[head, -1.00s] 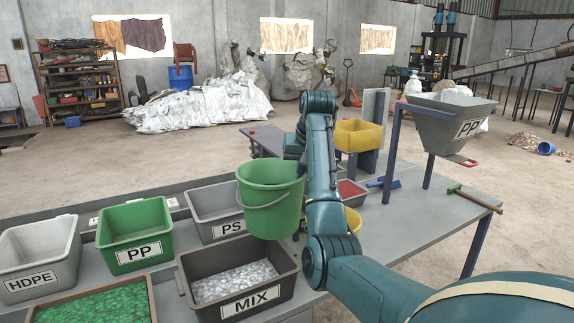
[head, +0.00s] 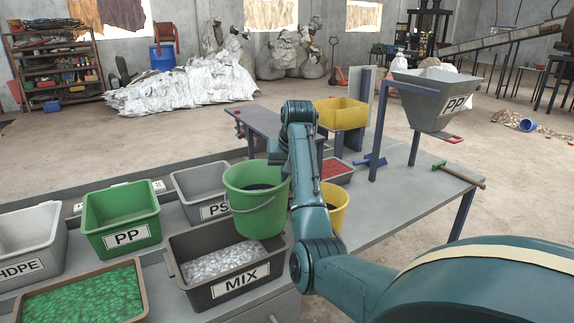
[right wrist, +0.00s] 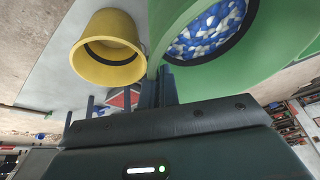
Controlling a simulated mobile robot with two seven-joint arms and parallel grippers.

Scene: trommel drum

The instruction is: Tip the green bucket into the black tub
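The green bucket (head: 256,205) hangs nearly upright, just behind and above the back right part of the black tub. In the right wrist view the bucket (right wrist: 282,55) holds blue and white pieces. My right gripper (right wrist: 166,86) is shut on the bucket's rim; in the head view my arm hides its fingers. The black tub (head: 233,293), labelled MIX, stands on the bench with pale grey-white flakes inside. My left gripper is not in view.
A green PP bin (head: 124,238), a grey PS bin (head: 196,190) and a grey HDPE bin (head: 25,245) stand near the tub. A yellow bucket (head: 338,207) is right of the green one. A grey PP hopper (head: 430,108) stands on the bench at right.

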